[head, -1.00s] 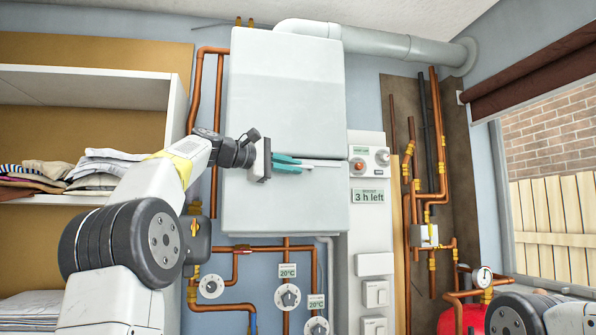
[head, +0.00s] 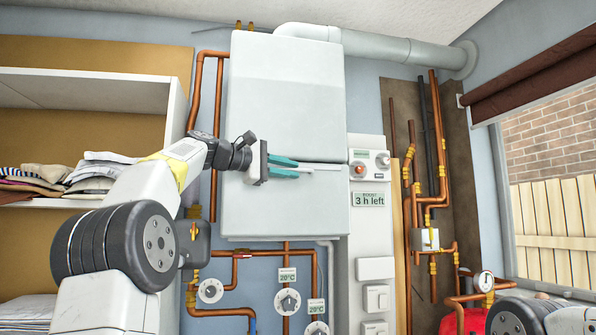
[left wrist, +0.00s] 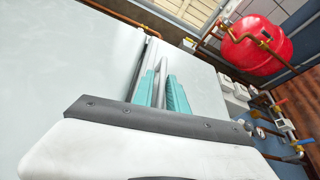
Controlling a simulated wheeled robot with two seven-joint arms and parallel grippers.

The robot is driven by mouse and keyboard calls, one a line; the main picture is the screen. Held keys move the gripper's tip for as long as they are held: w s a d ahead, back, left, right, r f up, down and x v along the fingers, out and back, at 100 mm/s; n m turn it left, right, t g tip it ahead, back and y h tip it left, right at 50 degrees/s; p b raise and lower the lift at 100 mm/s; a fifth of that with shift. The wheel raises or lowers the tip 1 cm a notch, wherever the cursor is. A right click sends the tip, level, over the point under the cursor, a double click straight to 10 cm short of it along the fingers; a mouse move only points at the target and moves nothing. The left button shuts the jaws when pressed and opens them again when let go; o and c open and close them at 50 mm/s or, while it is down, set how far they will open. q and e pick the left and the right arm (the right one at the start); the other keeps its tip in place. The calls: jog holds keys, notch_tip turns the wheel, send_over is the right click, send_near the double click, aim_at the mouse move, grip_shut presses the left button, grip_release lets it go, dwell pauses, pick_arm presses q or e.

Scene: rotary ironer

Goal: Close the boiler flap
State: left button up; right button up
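The boiler is a white wall-hung box with a large upper casing (head: 285,95) and a lower front panel, which looks like the flap (head: 285,210). In the head view the panel looks nearly in line with the casing; a small gap cannot be ruled out. A pale bar-like handle (head: 322,167) runs along the seam. My left gripper (head: 298,167) is at the seam, its teal fingers apart, above and below the handle's left end. In the left wrist view the fingers (left wrist: 162,90) stand apart with the bar between them. My right gripper is out of view.
Right of the boiler stands a control panel (head: 369,199) reading "3 h left". Copper pipes (head: 440,150) and dials (head: 288,299) lie around and below. Shelves with folded laundry (head: 85,176) are at left. A red tank (left wrist: 258,42) shows in the left wrist view.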

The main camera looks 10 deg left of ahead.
pick_arm(q)
jog(key=v, duration=0.6)
jog(key=shift+s+a, duration=0.3)
jog(key=shift+r, duration=0.1)
